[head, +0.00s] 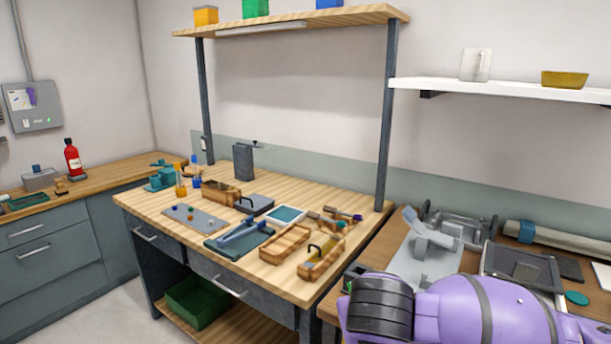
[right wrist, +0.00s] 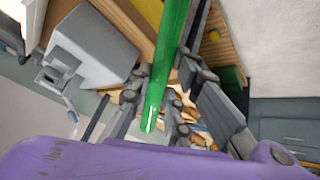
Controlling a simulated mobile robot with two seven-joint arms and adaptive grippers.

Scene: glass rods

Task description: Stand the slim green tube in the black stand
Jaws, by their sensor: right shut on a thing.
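In the right wrist view, the slim green tube (right wrist: 170,55) runs from the top edge down to the middle of the picture, between the fingers of my right gripper (right wrist: 160,92). The gripper is shut on it, and the tube's lower end shows clear of the fingers. In the head view my purple right arm hides this gripper and most or all of the tube. A small dark block (head: 353,273) at the bench edge, just beyond my arm, may be the black stand, but I cannot be sure. My left gripper is in neither view.
The wooden workbench (head: 160,204) holds trays, tools and a dark upright box (head: 243,162). A grey angled device (head: 428,240) stands beyond my right arm, near a dark tray (head: 520,268). A green bin (head: 194,300) sits below the bench. Free room around the arm is small.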

